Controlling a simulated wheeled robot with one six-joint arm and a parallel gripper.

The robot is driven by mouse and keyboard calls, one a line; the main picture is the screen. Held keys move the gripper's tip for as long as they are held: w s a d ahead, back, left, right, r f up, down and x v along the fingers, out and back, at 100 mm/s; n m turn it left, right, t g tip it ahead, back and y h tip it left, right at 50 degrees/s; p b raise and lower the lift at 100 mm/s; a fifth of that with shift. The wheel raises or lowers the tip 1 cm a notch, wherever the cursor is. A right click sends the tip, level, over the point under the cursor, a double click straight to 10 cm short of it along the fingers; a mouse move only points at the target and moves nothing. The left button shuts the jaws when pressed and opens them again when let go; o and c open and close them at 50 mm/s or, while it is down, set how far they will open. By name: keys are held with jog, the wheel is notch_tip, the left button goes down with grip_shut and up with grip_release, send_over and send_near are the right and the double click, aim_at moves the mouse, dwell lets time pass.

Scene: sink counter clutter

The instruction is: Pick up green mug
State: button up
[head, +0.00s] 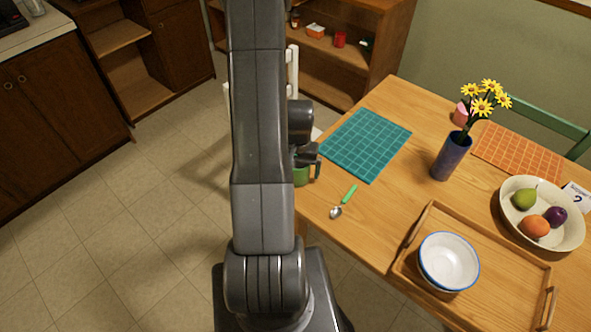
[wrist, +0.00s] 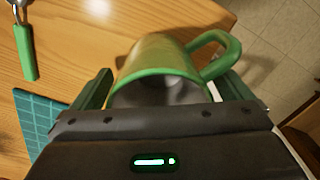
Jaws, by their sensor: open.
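The green mug (head: 301,176) is at the left edge of the wooden table in the head view, mostly hidden behind my arm. In the wrist view the mug (wrist: 158,60) shows its open mouth toward me, with its handle to the upper right. My gripper (wrist: 165,88) is open, with one finger on each side of the mug. A gap shows by the left finger; contact at the right one cannot be told. In the head view my gripper (head: 308,157) is partly hidden by the arm.
A spoon with a green handle (head: 349,193) lies close by. A teal placemat (head: 366,143) lies behind it. A wooden tray (head: 407,262) holds a white bowl (head: 449,261). Farther right are a blue vase (head: 451,157) with yellow flowers and a fruit bowl (head: 511,215). The table edge is close to the mug.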

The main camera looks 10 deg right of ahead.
jog(key=c, duration=1.3)
jog(key=shift+o, duration=0.2)
